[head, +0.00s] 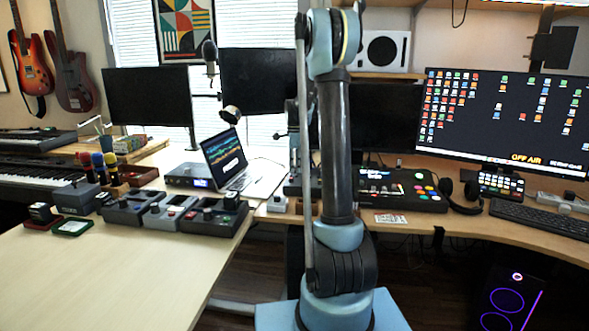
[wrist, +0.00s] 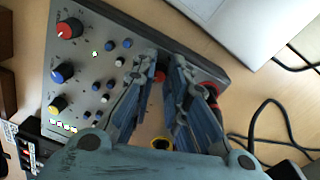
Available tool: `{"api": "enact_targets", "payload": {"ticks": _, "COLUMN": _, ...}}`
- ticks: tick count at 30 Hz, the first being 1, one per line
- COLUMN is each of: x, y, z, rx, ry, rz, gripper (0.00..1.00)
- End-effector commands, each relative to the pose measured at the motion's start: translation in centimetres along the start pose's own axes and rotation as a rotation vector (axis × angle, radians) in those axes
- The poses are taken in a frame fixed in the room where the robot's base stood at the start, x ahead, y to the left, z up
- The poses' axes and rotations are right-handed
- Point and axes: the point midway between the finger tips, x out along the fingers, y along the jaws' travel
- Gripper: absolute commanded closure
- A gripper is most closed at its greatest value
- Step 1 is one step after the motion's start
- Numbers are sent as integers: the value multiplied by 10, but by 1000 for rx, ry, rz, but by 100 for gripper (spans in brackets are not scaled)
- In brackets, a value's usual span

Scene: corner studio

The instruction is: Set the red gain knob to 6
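In the wrist view a grey panel (wrist: 88,55) carries knobs. A large red knob (wrist: 69,28) sits near its upper left corner, with scale marks around it too small to read. A blue knob (wrist: 62,73) and a yellow knob (wrist: 57,104) sit below it. My gripper (wrist: 166,61) reaches over the panel's right part, fingers apart, away from the large red knob. A small red part (wrist: 158,77) shows between the fingers, and another red part (wrist: 212,90) is partly hidden behind the right finger. I cannot tell whether the fingers touch anything. No label is readable.
In the head view several grey control boxes (head: 166,212) stand in a row on the light desk (head: 95,275). A laptop (head: 228,160) is close behind them. Black cables (wrist: 262,125) lie right of the panel in the wrist view. The desk's front left is clear.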

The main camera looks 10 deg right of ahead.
Motion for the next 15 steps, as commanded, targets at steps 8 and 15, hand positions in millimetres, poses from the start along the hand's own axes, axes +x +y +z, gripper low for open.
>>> {"api": "enact_targets", "payload": {"ticks": 8, "x": 0, "y": -1, "z": 0, "rx": -3, "ry": 0, "rz": -1, "gripper": 100}}
{"api": "enact_targets", "payload": {"ticks": 15, "x": 0, "y": -1, "z": 0, "rx": -58, "ry": 3, "rz": -2, "gripper": 100}}
